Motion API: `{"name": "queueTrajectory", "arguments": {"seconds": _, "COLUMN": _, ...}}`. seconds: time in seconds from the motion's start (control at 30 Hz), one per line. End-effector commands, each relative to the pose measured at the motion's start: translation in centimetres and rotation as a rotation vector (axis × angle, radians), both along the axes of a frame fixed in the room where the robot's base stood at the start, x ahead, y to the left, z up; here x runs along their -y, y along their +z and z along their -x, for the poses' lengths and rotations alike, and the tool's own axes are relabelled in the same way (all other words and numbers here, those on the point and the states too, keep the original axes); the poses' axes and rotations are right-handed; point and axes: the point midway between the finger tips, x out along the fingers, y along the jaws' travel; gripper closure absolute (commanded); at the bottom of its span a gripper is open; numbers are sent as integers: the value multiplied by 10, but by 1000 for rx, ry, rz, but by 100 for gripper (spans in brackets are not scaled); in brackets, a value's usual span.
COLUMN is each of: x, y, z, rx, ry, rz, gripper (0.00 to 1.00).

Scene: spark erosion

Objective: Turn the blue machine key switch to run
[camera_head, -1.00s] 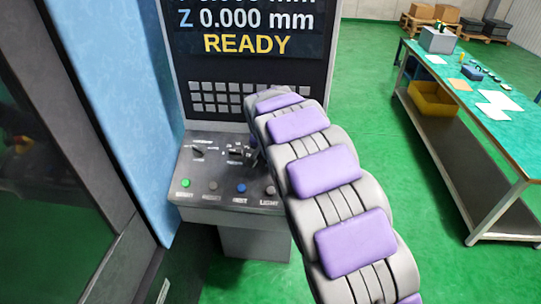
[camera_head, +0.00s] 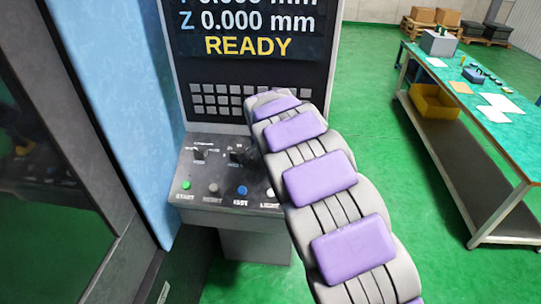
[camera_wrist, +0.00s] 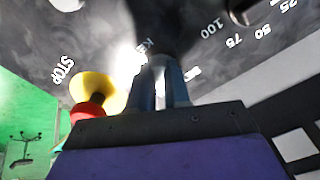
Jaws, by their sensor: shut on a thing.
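The control panel (camera_head: 225,172) of the blue machine (camera_head: 112,85) is in front of me in the head view. In the wrist view my gripper (camera_wrist: 162,72) points up at the panel face, its two fingers close together. The fingertips are shut on a dark, blurred part beside a partly readable label starting with K, which I take for the key switch (camera_wrist: 168,38). Its position mark cannot be read. In the head view my arm hides the gripper and the key switch.
A red and yellow stop button (camera_wrist: 92,92) sits close left of the fingers in the wrist view. A dial knob (camera_wrist: 243,12) is at upper right. Push buttons, including a blue one (camera_head: 242,190), line the panel's front. A green-topped bench (camera_head: 490,90) stands at right.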

Motion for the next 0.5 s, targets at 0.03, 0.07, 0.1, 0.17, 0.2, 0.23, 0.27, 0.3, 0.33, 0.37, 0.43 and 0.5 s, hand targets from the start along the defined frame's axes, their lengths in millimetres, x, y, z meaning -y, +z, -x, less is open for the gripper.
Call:
{"name": "queueTrajectory", "arguments": {"seconds": 0.03, "x": -2, "y": 7, "z": -3, "rx": 17, "ry": 2, "rz": -6, "gripper": 100}}
{"name": "queueTrajectory", "arguments": {"seconds": 0.07, "x": -2, "y": 7, "z": -3, "rx": 17, "ry": 2, "rz": -6, "gripper": 100}}
{"name": "queueTrajectory", "arguments": {"seconds": 0.1, "x": -2, "y": 7, "z": -3, "rx": 17, "ry": 2, "rz": -6, "gripper": 81}}
{"name": "queueTrajectory", "arguments": {"seconds": 0.17, "x": -2, "y": 6, "z": -3, "rx": 15, "ry": 2, "rz": -5, "gripper": 75}}
{"name": "queueTrajectory", "arguments": {"seconds": 0.2, "x": -2, "y": 6, "z": -2, "rx": 14, "ry": 2, "rz": -5, "gripper": 71}}
{"name": "queueTrajectory", "arguments": {"seconds": 0.23, "x": -2, "y": 5, "z": -2, "rx": 13, "ry": 2, "rz": -4, "gripper": 69}}
{"name": "queueTrajectory", "arguments": {"seconds": 0.27, "x": -1, "y": 5, "z": -2, "rx": 11, "ry": 2, "rz": -4, "gripper": 66}}
{"name": "queueTrajectory", "arguments": {"seconds": 0.3, "x": -1, "y": 4, "z": -2, "rx": 10, "ry": 2, "rz": -4, "gripper": 62}}
{"name": "queueTrajectory", "arguments": {"seconds": 0.33, "x": -1, "y": 4, "z": -2, "rx": 9, "ry": 2, "rz": -3, "gripper": 59}}
{"name": "queueTrajectory", "arguments": {"seconds": 0.37, "x": -1, "y": 3, "z": -2, "rx": 8, "ry": 2, "rz": -3, "gripper": 57}}
{"name": "queueTrajectory", "arguments": {"seconds": 0.43, "x": -1, "y": 3, "z": -1, "rx": 7, "ry": 1, "rz": -3, "gripper": 57}}
{"name": "queueTrajectory", "arguments": {"seconds": 0.5, "x": 0, "y": 2, "z": -1, "rx": 5, "ry": 1, "rz": -2, "gripper": 57}}
